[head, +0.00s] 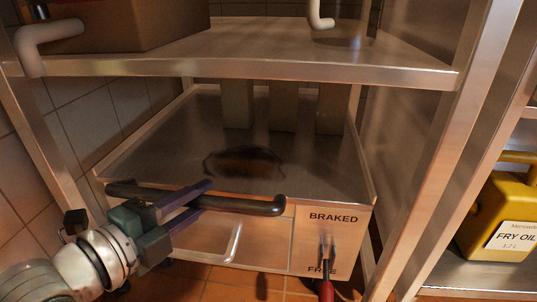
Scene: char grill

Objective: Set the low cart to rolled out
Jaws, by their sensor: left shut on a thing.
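The low cart (150,162) is a metal tray on a low frame under the steel shelf. A dark bar handle (255,206) runs along its front edge. My left gripper (204,195) comes from the lower left, its purple fingers shut on the bar handle left of its middle. The cart's front panel (345,222) reads BRAKED above and FREE below. A brake lever with a red grip (326,290) points down over the FREE label, partly covering it. My right gripper is not in view.
The steel shelf (270,68) crosses above the cart, with a brown box (150,22) on it. Metal posts stand at both sides. A yellow fry oil jug (492,212) stands on a rack at the right. Tiled floor shows below the cart.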

